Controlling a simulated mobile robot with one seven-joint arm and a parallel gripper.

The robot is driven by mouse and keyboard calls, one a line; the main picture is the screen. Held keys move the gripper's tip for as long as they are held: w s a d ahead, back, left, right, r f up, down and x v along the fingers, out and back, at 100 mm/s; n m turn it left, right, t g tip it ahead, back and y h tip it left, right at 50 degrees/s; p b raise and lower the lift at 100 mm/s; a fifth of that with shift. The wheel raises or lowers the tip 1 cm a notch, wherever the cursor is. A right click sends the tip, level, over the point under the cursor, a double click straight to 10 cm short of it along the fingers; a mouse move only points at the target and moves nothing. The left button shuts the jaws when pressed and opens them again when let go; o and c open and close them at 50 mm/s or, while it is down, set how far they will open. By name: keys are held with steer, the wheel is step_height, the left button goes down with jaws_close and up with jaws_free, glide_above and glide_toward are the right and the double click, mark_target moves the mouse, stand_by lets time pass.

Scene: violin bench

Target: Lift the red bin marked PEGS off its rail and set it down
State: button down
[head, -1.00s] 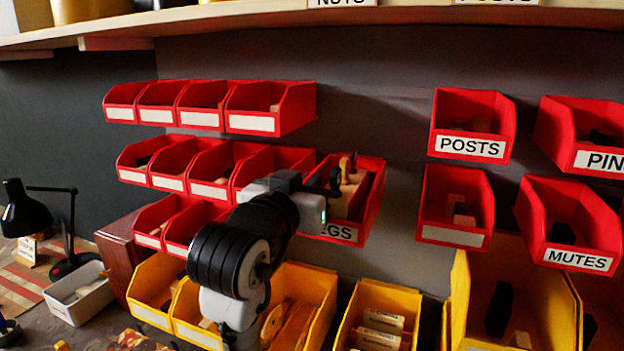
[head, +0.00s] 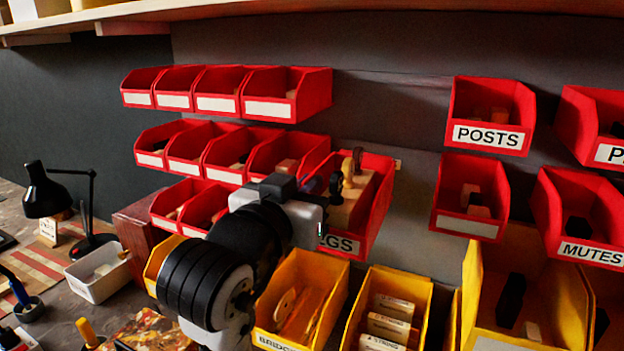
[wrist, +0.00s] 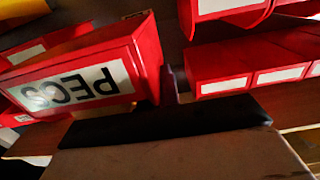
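The red PEGS bin (head: 376,222) is in the middle of the head view, with wooden pieces and dark pegs in it. It hangs forward of and lower than the red bins beside it, apart from the wall. My gripper (head: 322,200) is at its left front side and hides part of its label. In the wrist view the bin (wrist: 147,55) shows with its PEGS label upside down. A dark finger of my gripper (wrist: 169,88) lies against its side wall; the other finger is hidden. The gripper appears shut on this wall.
Red bins (head: 268,108) hang at the left, and the POSTS bin (head: 524,115) and MUTES bin (head: 545,215) at the right. Yellow bins (head: 335,290) stand below. A white tray (head: 95,283) and a black lamp (head: 45,195) stand on the bench at the left.

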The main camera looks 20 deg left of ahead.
steer(key=shift+s, duration=2.35)
steer(key=shift+s+b, duration=0.75)
steer(key=shift+s, duration=0.6)
